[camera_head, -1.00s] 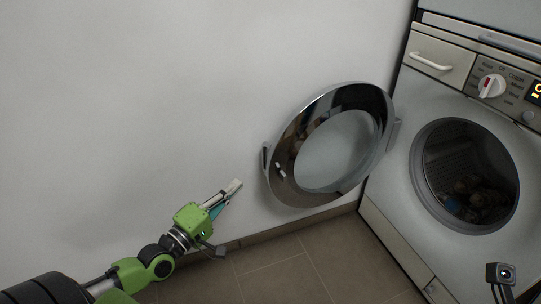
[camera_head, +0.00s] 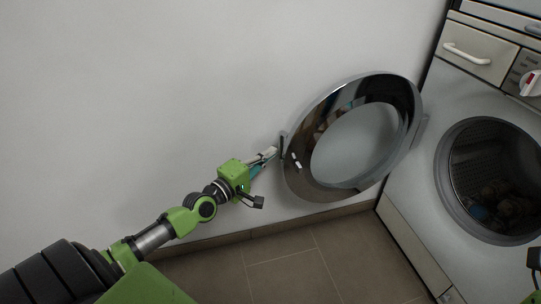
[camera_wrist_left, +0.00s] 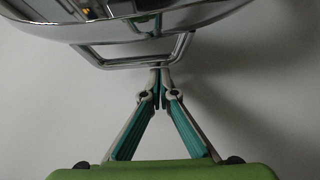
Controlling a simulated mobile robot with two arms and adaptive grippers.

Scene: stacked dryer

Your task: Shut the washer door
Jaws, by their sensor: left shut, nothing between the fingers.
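The washer door (camera_head: 304,172), a round chrome ring with a glass middle, stands wide open to the left of the washer (camera_head: 412,196). The washer's round opening (camera_head: 492,180) shows dark with laundry inside. My left gripper (camera_head: 274,152) is shut and empty, at the door's left edge beside its handle (camera_head: 282,146). In the left wrist view the fingertips (camera_wrist_left: 160,72) meet just below the chrome handle bar (camera_wrist_left: 130,64); I cannot tell if they touch it. Of my right arm only a small part shows at the right edge; its fingers are out of view.
A plain white wall (camera_head: 150,90) stands behind the door and my left arm. The tiled floor (camera_head: 300,270) below is clear. A drawer with a white handle (camera_head: 466,54) is above the washer opening.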

